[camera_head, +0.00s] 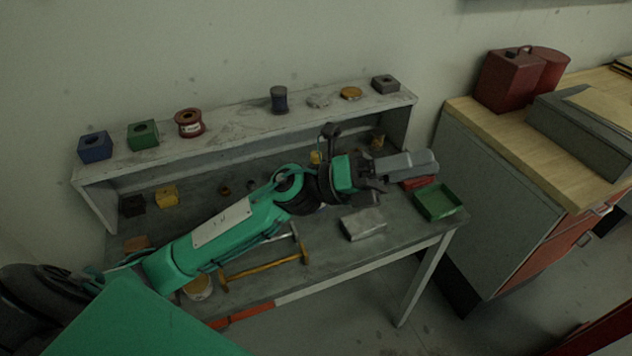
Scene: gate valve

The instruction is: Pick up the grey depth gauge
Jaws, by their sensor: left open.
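My left arm reaches from the lower left across the bench. Its left gripper (405,165) is open above the bench's right part, with grey fingers pointing right. No thing shows clearly between the fingers. A flat grey block (363,224) lies on the bench top below the gripper, apart from it. I cannot tell for sure which thing is the grey depth gauge; nothing in view shows a clear gauge shape. My arm hides part of the middle of the bench. My right gripper is not in view.
A green tray (437,202) stands at the bench's right end, with a red thing (419,182) behind it. An orange-barred frame (265,266) lies near the front edge. The raised shelf (235,123) behind holds several small parts. A cabinet (500,190) stands at right.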

